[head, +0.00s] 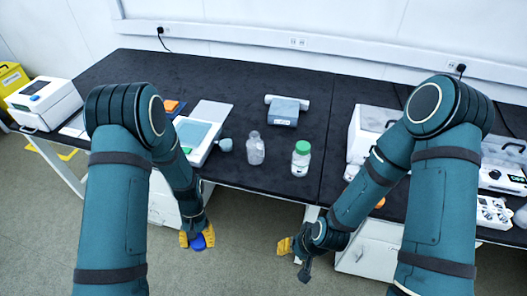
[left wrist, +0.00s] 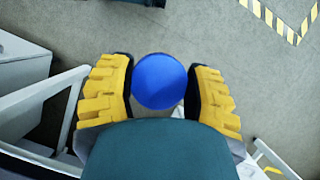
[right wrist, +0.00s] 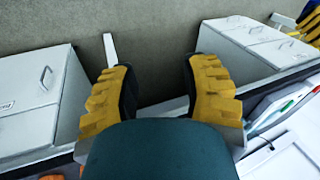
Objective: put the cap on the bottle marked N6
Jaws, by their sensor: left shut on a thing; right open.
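My left gripper (head: 197,241) is shut on a round blue cap (left wrist: 160,81), held between its yellow fingers in front of the table's edge, over the floor. The cap also shows in the head view (head: 198,243). An open clear bottle (head: 255,149) stands upright on the black bench. Beside it to the right stands a clear bottle with a green cap (head: 301,158). I cannot read a marking N6 on either bottle. My right gripper (head: 290,246) is open and empty, also low in front of the bench; its fingers show apart in the right wrist view (right wrist: 160,85).
The black bench (head: 240,98) has free room behind the bottles. A pale flat-topped device (head: 197,138) stands left of the open bottle. A grey box-like device (head: 284,111) is behind. White equipment (head: 365,130) stands to the right, and another white device (head: 43,98) at far left.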

